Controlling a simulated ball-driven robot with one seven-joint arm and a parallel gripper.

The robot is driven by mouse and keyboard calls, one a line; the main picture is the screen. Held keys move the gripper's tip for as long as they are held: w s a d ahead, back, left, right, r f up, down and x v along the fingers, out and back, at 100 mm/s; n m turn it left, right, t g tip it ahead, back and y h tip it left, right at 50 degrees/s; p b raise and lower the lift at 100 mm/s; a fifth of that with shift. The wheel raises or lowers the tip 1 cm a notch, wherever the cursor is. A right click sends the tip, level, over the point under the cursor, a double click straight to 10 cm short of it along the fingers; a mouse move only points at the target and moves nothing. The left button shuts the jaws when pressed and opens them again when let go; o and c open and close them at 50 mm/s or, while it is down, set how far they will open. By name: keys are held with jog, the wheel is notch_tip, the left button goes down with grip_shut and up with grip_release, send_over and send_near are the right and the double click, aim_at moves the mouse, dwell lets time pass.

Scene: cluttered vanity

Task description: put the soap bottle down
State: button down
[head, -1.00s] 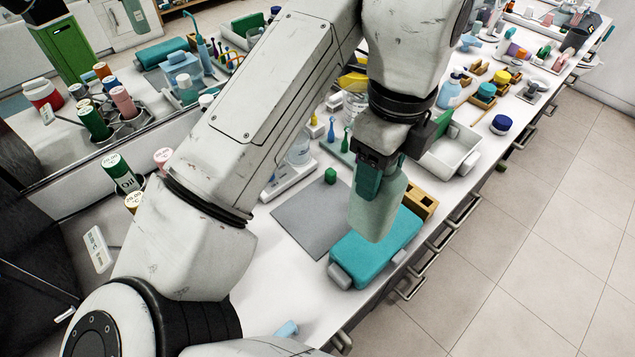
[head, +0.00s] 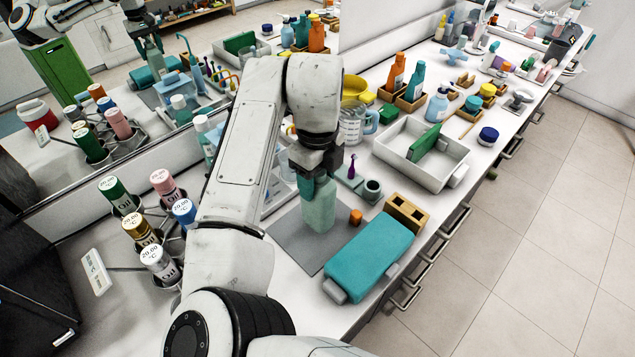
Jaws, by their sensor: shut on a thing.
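The soap bottle (head: 319,207) is pale green and translucent. It stands about upright over the grey mat (head: 292,245). Its base seems to be at or very near the mat; I cannot tell if it touches. My gripper (head: 318,178) is shut on the bottle's upper part from above. The bottle's top is hidden by my gripper, and my arm covers the mat's left side.
A teal case (head: 370,255) lies right of the mat, beside a wooden block with holes (head: 407,215). A small orange block (head: 355,217) is close to the bottle's right. A white tray (head: 400,155) and a dark green cup (head: 372,189) stand behind.

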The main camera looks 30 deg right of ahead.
aim_at(319, 214)
jog(key=shift+f, duration=1.05)
jog(key=shift+s+f, duration=0.1)
jog(key=shift+f, duration=0.1)
jog(key=shift+c, duration=1.8)
grip_release()
